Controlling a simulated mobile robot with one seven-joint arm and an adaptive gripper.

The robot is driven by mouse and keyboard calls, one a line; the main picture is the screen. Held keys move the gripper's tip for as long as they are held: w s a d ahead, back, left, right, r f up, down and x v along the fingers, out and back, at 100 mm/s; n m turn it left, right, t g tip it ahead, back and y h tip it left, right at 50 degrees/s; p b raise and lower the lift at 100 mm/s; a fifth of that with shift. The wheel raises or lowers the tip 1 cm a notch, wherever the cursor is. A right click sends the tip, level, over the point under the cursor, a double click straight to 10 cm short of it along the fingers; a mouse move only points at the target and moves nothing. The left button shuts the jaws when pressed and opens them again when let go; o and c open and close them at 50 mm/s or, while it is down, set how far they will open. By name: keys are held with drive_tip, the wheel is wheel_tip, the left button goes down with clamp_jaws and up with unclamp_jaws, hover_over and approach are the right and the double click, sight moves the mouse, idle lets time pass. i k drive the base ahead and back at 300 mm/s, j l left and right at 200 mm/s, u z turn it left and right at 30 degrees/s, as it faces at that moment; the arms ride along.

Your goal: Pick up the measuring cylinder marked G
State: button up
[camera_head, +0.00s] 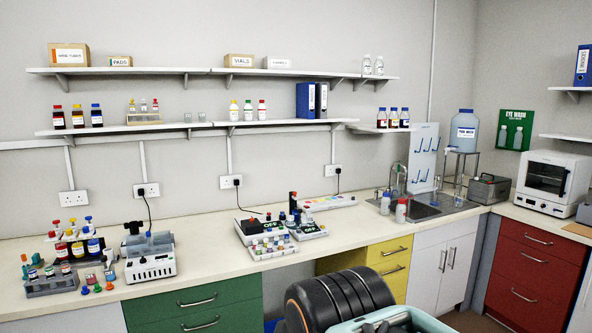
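I cannot make out a measuring cylinder or a letter G anywhere in this head view. The small items on the bench are too small to read. The pale bench top (210,219) runs along the wall. A dark, ribbed, rounded part of my arm shows at the bottom centre, in front of the bench. My gripper is not in view.
Bottle racks (50,286) crowd the left end of the bench, beside a white device (151,268). Trays of small items (271,252) stand mid-bench. A sink (432,212) and white oven (551,183) are to the right. Bench between devices is clear.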

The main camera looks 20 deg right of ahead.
sight(434, 202)
drive_tip(key=i+l+z, duration=0.1)
drive_tip(key=l, duration=0.55)
drive_tip(key=i+l+z, duration=0.15)
drive_tip(key=l, duration=0.5)
drive_tip(key=i+l+z, duration=0.1)
drive_tip(key=l, duration=0.55)
drive_tip(key=i+l+z, duration=0.15)
drive_tip(key=i+l, duration=0.15)
drive_tip(key=l, duration=0.3)
drive_tip(key=i+l+z, duration=0.1)
drive_tip(key=i+l, duration=0.15)
drive_tip(key=l, duration=0.35)
drive_tip(key=i+l+z, duration=0.1)
drive_tip(key=i+l, duration=0.15)
drive_tip(key=l, duration=0.3)
drive_tip(key=i+l+z, duration=0.15)
drive_tip(key=l, duration=0.4)
drive_tip(key=i+l+z, duration=0.1)
drive_tip(key=i+l, duration=0.3)
drive_tip(key=l, duration=0.15)
